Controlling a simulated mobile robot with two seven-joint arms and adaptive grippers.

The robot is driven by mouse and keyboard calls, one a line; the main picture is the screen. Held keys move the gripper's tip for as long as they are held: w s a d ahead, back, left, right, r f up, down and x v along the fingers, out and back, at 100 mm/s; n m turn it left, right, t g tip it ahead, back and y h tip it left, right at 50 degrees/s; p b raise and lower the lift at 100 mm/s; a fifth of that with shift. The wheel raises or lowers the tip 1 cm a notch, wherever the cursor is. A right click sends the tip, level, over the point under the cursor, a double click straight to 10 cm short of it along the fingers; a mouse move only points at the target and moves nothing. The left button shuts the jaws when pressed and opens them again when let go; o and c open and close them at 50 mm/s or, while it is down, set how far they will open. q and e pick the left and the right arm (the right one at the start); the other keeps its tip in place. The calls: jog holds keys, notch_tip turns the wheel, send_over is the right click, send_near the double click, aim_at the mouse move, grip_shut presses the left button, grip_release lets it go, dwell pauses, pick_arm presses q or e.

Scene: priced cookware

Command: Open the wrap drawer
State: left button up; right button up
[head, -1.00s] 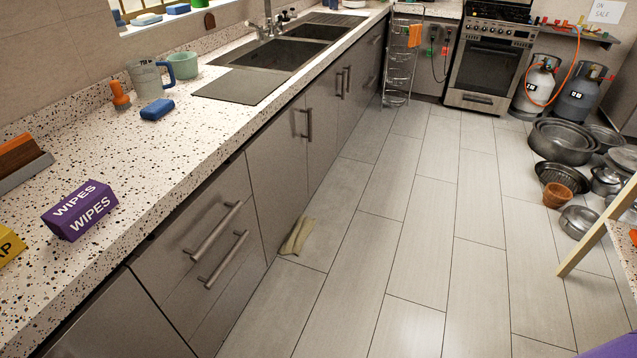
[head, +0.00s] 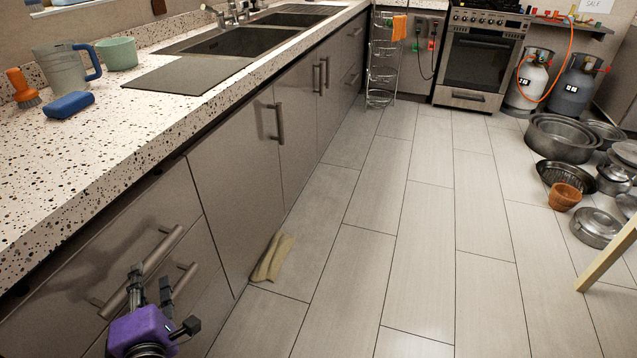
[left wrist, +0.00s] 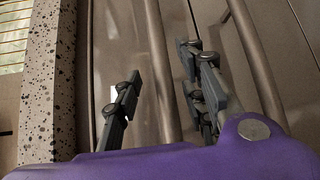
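Two bar handles sit on the grey drawer fronts at the lower left: an upper handle (head: 157,252) and a lower handle (head: 184,279). No label shows which is the wrap drawer; both fronts look closed. My purple left gripper (head: 151,284) is at these handles, its fingers apart. In the left wrist view, the upper handle (left wrist: 158,60) runs between the two fingers (left wrist: 160,92), with gaps showing on both sides. The lower handle (left wrist: 252,60) lies beyond the right-hand finger. Contact cannot be told. My right gripper is out of view.
The speckled countertop (head: 75,165) overhangs the drawers, with a blue sponge (head: 69,105), jug (head: 63,70) and green bowl (head: 117,54) on it. A yellowish cloth (head: 272,258) lies by the cabinet base. Pots (head: 560,138) stand at right. The middle floor is clear.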

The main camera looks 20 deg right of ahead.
aim_at(146, 273)
pick_arm(q)
jog(key=w, duration=0.3)
jog(key=w+f, duration=0.1)
jog(key=w, duration=0.1)
jog(key=shift+w+a, duration=0.1)
jog(key=shift+a, duration=0.15)
grip_shut()
